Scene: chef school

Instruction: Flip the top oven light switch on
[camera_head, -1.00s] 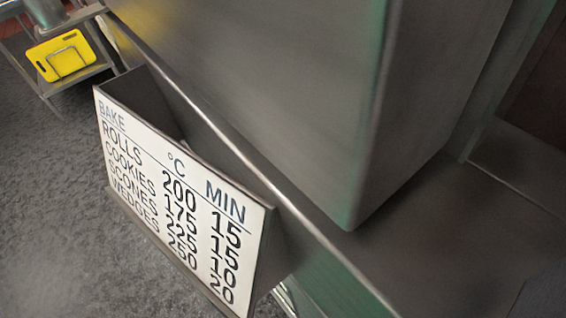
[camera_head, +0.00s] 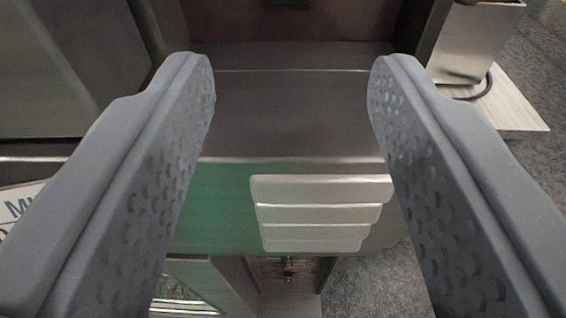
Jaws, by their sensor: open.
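My gripper (camera_head: 292,68) is open and empty, with a grey finger on each side of the view. A metal shelf or counter (camera_head: 290,110) lies behind and between the fingers. Below its front edge is a green-tinted metal front with a pale panel of several stacked slats (camera_head: 320,212). I cannot make out a light switch for certain. A small dark fitting (camera_head: 288,3) is cut off at the top edge, on the reddish-brown back wall, and I cannot tell what it is. My fingers hide parts of both sides.
A bake chart sign (camera_head: 22,202) shows partly at the left, behind the left finger. A large metal housing (camera_head: 60,70) stands at upper left. At upper right a metal container (camera_head: 472,42) stands on a pale board (camera_head: 512,105). Grey floor (camera_head: 375,285) shows below.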

